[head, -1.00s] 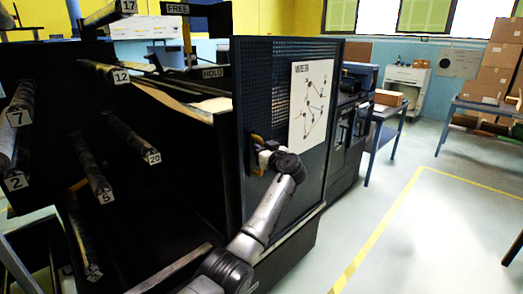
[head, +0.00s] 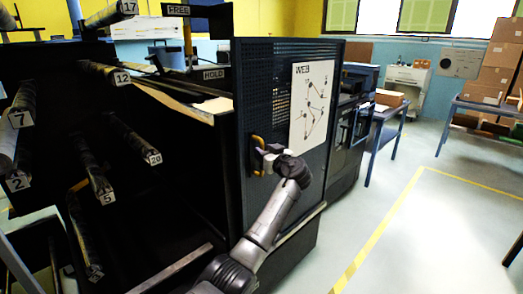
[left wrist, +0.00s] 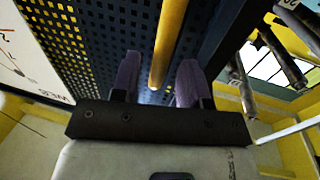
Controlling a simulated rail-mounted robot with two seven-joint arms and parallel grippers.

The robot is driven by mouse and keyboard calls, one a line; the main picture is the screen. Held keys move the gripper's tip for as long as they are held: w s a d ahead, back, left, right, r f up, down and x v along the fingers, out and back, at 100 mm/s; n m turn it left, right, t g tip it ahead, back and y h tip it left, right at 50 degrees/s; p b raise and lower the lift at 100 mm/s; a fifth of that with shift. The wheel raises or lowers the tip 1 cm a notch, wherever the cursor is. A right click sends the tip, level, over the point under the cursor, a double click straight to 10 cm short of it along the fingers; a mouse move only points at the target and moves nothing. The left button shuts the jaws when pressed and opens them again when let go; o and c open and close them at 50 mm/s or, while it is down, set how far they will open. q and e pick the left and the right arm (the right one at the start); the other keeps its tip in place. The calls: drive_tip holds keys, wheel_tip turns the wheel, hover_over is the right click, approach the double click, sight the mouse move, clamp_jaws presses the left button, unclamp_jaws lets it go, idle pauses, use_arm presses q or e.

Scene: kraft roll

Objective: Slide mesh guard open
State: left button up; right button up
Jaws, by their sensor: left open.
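The mesh guard (head: 258,100) is a dark blue perforated panel on the front side of the black machine. It carries an upright yellow handle (head: 254,146) near its left edge. In the left wrist view, the handle (left wrist: 170,38) runs down from the top between the two fingers, with visible space on both sides. My left gripper (head: 266,154) is open just to the right of the handle in the head view; it also shows in the left wrist view (left wrist: 158,82). I cannot tell how deep the handle sits between the fingers. My right gripper is not in view.
A white web diagram sign (head: 312,102) is on the guard, right of the handle. Numbered roll bars (head: 130,138) stick out on the left. A blue table (head: 385,118) stands beyond the machine. The floor (head: 440,240) at right is clear, with a yellow line.

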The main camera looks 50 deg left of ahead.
use_arm(q)
drive_tip(key=s+d+p, duration=0.1)
drive_tip(key=d+p, duration=0.1)
drive_tip(key=d, duration=0.9)
drive_tip(key=shift+s+d, duration=0.2)
drive_tip(key=shift+d, duration=0.15)
